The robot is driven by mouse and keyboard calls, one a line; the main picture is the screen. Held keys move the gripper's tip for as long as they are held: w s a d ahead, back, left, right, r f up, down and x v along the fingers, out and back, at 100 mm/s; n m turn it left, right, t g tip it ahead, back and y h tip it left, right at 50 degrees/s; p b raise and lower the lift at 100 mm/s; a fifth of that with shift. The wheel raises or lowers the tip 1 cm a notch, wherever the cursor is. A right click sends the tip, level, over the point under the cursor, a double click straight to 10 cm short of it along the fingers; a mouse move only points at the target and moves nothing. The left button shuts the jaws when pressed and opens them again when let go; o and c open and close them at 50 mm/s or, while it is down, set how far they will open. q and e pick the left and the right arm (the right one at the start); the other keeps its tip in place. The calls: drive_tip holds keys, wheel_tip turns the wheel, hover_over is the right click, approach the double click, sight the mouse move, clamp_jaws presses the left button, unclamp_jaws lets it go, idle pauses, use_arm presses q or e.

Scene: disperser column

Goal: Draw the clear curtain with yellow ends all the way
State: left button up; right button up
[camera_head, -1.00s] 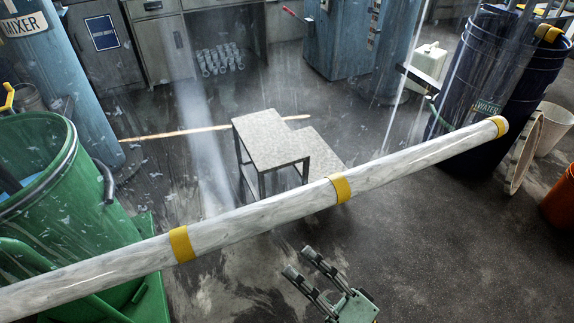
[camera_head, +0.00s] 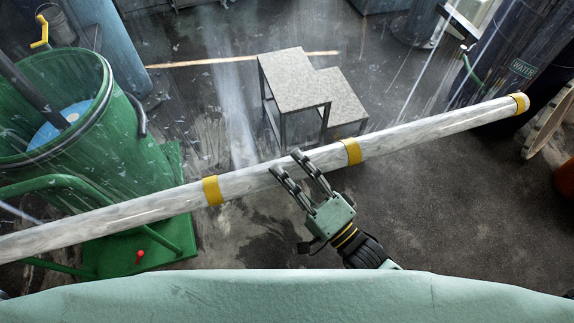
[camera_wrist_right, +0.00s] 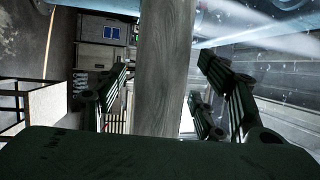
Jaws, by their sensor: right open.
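A long pale, streaked tube-like bar (camera_head: 440,127) with yellow bands (camera_head: 212,190) crosses the head view, rising from left to right. One yellow band (camera_head: 520,102) is at its right end. White streaks and specks behind it look like a clear sheet, but its edges are hard to make out. My right gripper (camera_head: 287,162) is open, its two fingers reaching over the bar between two yellow bands. In the right wrist view the grey bar (camera_wrist_right: 165,65) runs between the spread fingers; contact cannot be told. My left gripper is not in view.
A green bin (camera_head: 120,150) on a green base stands at the left. A grey step stool (camera_head: 295,82) stands behind the bar. A dark blue water barrel (camera_head: 540,50) is at the right. The floor right of my right gripper is clear.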

drive_tip(key=shift+w+a, duration=0.3)
drive_tip(key=shift+c, duration=0.4)
